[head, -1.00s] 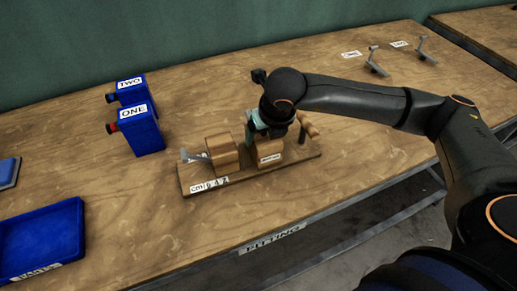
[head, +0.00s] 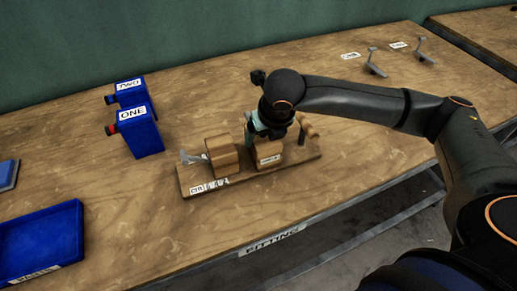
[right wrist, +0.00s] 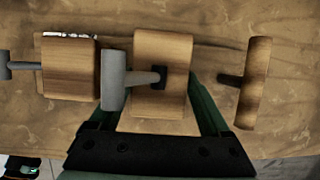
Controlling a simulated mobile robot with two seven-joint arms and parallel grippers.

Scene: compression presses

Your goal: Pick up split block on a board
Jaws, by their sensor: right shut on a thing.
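A wooden board (head: 232,181) lies on the table and bears two wooden blocks with a gap between them. The right block (head: 269,159) has a white label on its front; it also shows in the right wrist view (right wrist: 160,50). The left block (head: 222,155) stands beside a grey handle (head: 192,157). My right gripper (head: 265,127) reaches down from above. In the right wrist view its green fingers (right wrist: 160,108) flank the right block and are shut on it. A grey T-shaped piece (right wrist: 115,80) points into this block. My left gripper is out of view.
A wooden T-handle (right wrist: 253,82) stands at the board's right end. Blue boxes marked ONE (head: 140,130) and TWO (head: 127,92) stand at the back left. A blue tray (head: 42,240) lies at the front left. Two grey levers (head: 375,65) (head: 422,50) stand at the back right.

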